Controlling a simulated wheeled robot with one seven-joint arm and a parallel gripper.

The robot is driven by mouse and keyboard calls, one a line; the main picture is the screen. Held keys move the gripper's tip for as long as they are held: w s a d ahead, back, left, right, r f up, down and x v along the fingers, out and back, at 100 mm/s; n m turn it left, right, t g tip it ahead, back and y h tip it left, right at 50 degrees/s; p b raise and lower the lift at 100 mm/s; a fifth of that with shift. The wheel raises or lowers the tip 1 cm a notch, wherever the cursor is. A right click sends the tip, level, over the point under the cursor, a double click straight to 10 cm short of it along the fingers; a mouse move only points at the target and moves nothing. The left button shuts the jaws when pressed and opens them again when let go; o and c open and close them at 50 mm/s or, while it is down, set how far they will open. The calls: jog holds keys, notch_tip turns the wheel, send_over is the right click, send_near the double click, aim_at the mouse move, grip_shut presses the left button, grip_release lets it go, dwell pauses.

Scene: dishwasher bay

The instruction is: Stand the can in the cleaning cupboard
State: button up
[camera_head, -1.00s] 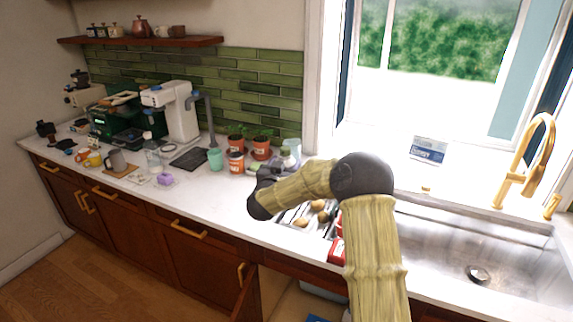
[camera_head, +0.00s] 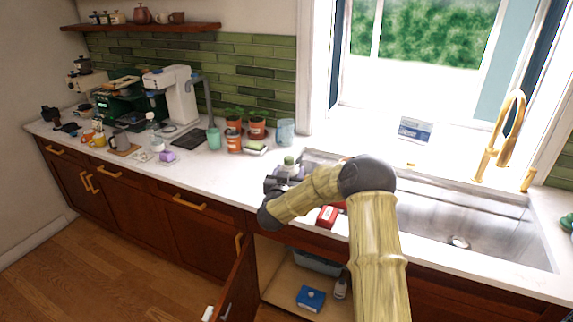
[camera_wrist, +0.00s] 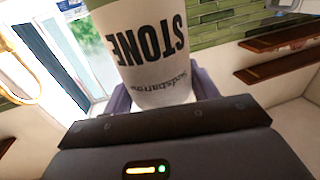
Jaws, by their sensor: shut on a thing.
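My gripper (camera_head: 284,177) is above the counter, left of the sink, with its lavender fingers shut on the can. The can's greenish top (camera_head: 289,159) shows over the gripper in the head view. In the wrist view the can (camera_wrist: 148,55) is pale with dark "STONE" lettering, which appears upside down, and stands between the fingers. Its far end is cut off by the frame. The open cupboard (camera_head: 285,283) is under the counter, below my gripper; its door (camera_head: 236,290) stands open to the left.
In the cupboard are a blue box (camera_head: 311,298), a small bottle (camera_head: 341,287) and a grey bin (camera_head: 318,262). A red item (camera_head: 327,216) is at the counter edge beside my arm. Potted plants (camera_head: 234,134) and a sponge (camera_head: 256,148) stand behind. The sink (camera_head: 450,230) is right.

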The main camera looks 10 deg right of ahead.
jog(key=s+d+f+n+t+y+b, duration=0.1)
jog(key=s+f+y+b, duration=0.15)
jog(key=f, duration=0.75)
jog(key=s+d+f+n+y+b, duration=0.1)
jog(key=s+f+b, duration=0.15)
jog(key=f, duration=0.75)
jog(key=s+a+f+n+y+b, duration=0.1)
jog(key=s+a+f+y, duration=0.1)
jog(key=s+f, duration=0.4)
jog(key=s+a+f+n+y+b, duration=0.1)
jog(key=s+f+y+b, duration=0.1)
jog(key=s+f, duration=0.4)
notch_tip(320, 180, down, 3)
jog(key=shift+a+f+n+t, duration=0.15)
jog(key=shift+a+n+t, duration=0.15)
jog(key=shift+a, duration=0.05)
